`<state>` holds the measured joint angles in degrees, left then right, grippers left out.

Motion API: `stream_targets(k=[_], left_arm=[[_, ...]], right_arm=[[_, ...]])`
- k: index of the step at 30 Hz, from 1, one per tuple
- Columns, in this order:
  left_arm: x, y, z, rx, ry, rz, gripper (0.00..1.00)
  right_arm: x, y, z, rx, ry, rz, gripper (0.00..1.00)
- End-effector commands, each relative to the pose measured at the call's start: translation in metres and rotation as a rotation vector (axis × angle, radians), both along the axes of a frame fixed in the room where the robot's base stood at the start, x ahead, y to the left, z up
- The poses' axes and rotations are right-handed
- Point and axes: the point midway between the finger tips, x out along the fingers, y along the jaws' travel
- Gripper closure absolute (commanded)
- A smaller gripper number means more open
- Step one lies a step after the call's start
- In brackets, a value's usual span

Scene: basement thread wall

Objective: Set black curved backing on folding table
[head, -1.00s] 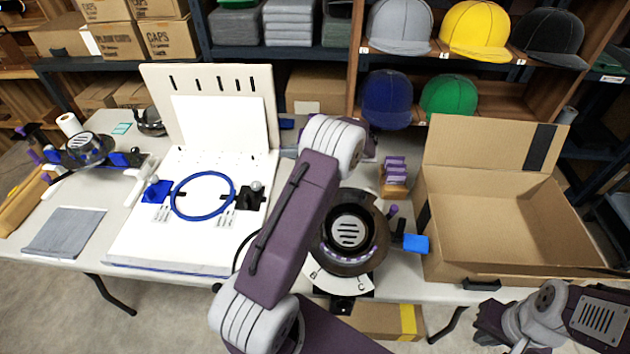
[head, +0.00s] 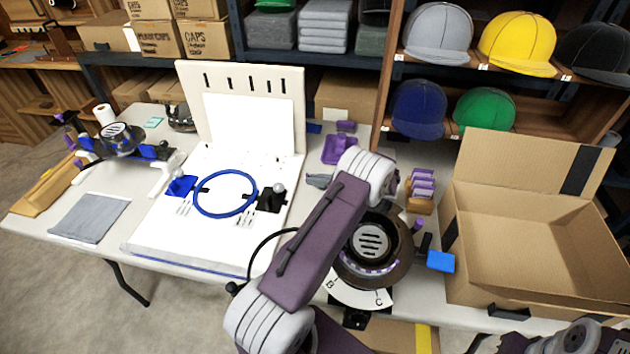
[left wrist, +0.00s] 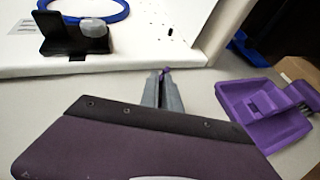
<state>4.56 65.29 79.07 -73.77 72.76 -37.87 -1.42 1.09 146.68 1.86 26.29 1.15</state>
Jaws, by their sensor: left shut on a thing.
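The folding table (head: 130,245) has a pale top. My left gripper (head: 319,181) is beside the white board's right edge, near a purple tray (head: 340,149). In the left wrist view its grey fingers (left wrist: 164,84) are shut, with a tiny bit of purple at the tips; what they hold is mostly hidden. A dark curved piece (head: 181,118) stands at the table's back left; I cannot tell whether it is the black curved backing. My right arm shows at the bottom right edge; its fingers cannot be made out.
A white board with a blue hoop (head: 226,214) fills the table's middle. A round dark machine (head: 370,265) and an open cardboard box (head: 530,240) stand to the right. A grey cloth (head: 88,218) lies front left. A thin black curved cable (head: 262,252) shows beside my arm.

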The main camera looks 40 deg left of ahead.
Motion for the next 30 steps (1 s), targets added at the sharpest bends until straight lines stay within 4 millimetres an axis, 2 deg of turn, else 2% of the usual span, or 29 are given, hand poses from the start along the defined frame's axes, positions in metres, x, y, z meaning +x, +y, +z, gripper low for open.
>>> stream_targets(k=[1, 3, 14, 17, 24, 30], left_arm=[[0.000, 0.000, 0.000, 0.000, 0.000, 0.000, 0.85], [0.000, 0.000, 0.000, 0.000, 0.000, 0.000, 0.70], [0.001, -0.005, 0.004, 0.000, 0.000, -0.001, 0.70], [0.004, -0.023, 0.012, 0.000, -0.002, -0.004, 0.70], [0.011, -0.079, 0.036, 0.000, -0.002, -0.004, 0.70], [0.014, -0.105, 0.047, 0.000, -0.002, -0.001, 0.70]], right_arm=[[0.000, 0.000, 0.000, 0.000, 0.000, 0.000, 1.00], [0.000, 0.000, 0.000, 0.000, 0.000, 0.000, 1.00], [0.000, 0.000, 0.002, 0.000, 0.000, 0.000, 1.00], [0.000, 0.000, 0.006, 0.000, 0.000, 0.000, 1.00], [0.000, 0.000, 0.014, 0.000, 0.000, 0.000, 1.00], [0.000, 0.000, 0.017, 0.000, 0.000, 0.000, 1.00]])
